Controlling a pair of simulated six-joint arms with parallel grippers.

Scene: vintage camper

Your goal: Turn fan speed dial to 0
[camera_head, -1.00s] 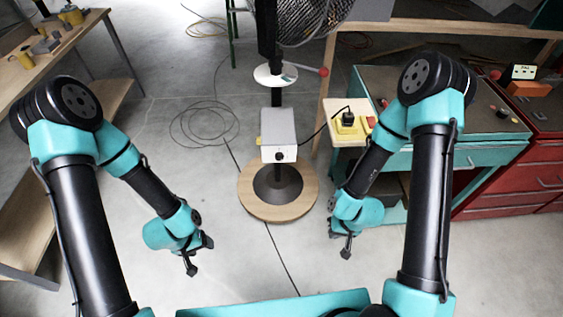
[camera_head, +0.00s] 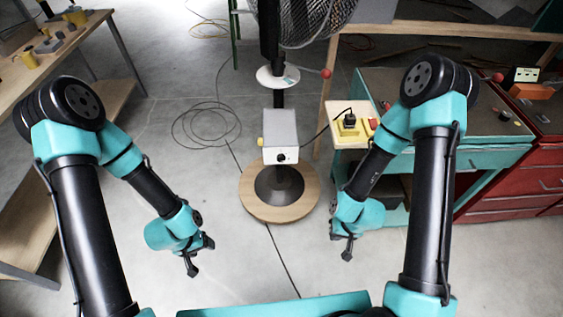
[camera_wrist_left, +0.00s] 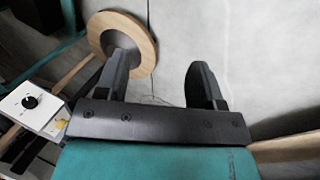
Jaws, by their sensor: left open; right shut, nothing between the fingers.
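A black fan dial (camera_head: 281,158) sits on the front of a white control box (camera_head: 281,130) on the fan's post. The dial also shows in the left wrist view (camera_wrist_left: 30,102), with a small pointer mark too small to read. The fan (camera_head: 305,22) stands behind on a round wooden base (camera_head: 252,205). My left gripper (camera_head: 192,272) hangs low, left of the base and apart from the dial. In the left wrist view its fingers (camera_wrist_left: 165,85) are spread and empty. My right gripper (camera_head: 347,255) hangs low, right of the base, shut and empty.
A teal workbench (camera_head: 470,158) and a red cabinet (camera_head: 535,170) stand further right. A wooden table (camera_head: 60,60) stands at the left. The floor before the fan base is clear.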

